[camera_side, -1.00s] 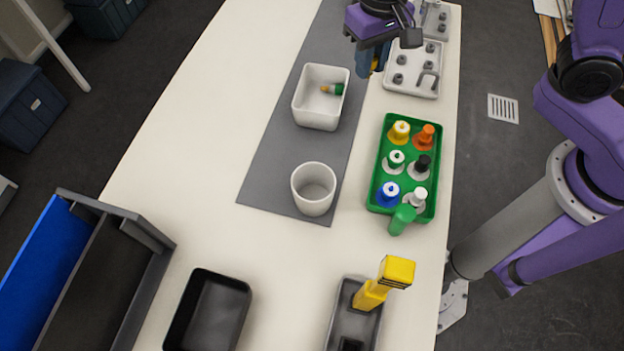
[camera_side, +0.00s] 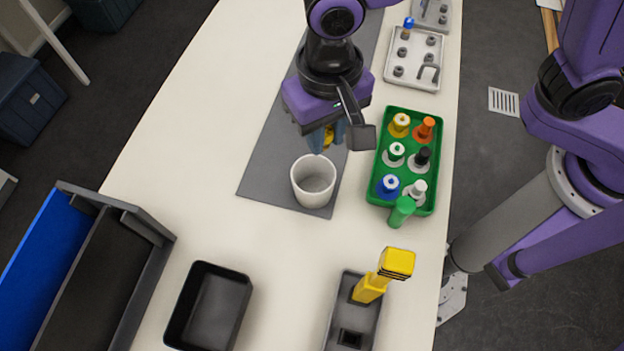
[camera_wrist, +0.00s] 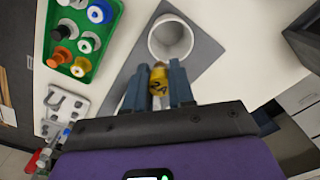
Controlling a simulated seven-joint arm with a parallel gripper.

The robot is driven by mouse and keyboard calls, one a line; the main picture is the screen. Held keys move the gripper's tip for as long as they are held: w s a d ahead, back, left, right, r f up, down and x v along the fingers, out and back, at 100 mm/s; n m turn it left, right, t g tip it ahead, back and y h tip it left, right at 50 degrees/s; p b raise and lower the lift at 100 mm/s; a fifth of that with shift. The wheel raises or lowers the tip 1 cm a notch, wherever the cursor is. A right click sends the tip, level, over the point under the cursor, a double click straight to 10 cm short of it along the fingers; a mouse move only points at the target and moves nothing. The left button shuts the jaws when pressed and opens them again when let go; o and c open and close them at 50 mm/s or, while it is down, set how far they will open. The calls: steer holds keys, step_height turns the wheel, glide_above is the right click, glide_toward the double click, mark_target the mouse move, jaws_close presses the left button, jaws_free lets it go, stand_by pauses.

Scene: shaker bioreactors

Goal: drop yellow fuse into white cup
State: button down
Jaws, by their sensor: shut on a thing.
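My gripper (camera_side: 328,138) is shut on the yellow fuse (camera_side: 329,134), just behind the white cup in the side view. In the wrist view, my gripper (camera_wrist: 158,88) has the yellow fuse (camera_wrist: 158,78) between its two blue-grey fingers, with a dark marking on its side. The white cup (camera_side: 313,187) stands upright on the grey mat. Its open mouth shows in the wrist view, and the cup (camera_wrist: 171,40) lies just beyond the fingertips. No contact between fuse and cup shows. The exact height of the fuse above the mat is hard to tell.
A green tray (camera_side: 432,146) with several coloured bottles stands right of the cup. A yellow block (camera_side: 397,263) rises from a grey holder in front. A black bin (camera_side: 180,318) sits front left. My arm hides the white bin.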

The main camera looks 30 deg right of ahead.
mark_target(325, 145)
steer(key=shift+f, duration=1.7)
steer(key=c, duration=0.9)
jaws_free()
step_height(325, 145, up, 18)
steer(key=shift+f, duration=0.25)
steer(key=s+d+f+n, duration=0.2)
steer(key=d+f+n, duration=0.1)
steer(key=d, duration=0.7)
steer(key=s+d+f+n, duration=0.3)
steer(key=d+f+n, duration=0.1)
steer(key=d, duration=0.7)
steer(key=s+d+f+n, duration=0.3)
steer(key=d+n, duration=0.2)
steer(key=d, duration=0.5)
steer(key=shift+s+d+f+n, duration=0.15)
steer(key=shift+d+n, duration=0.1)
steer(key=shift+n, duration=0.05)
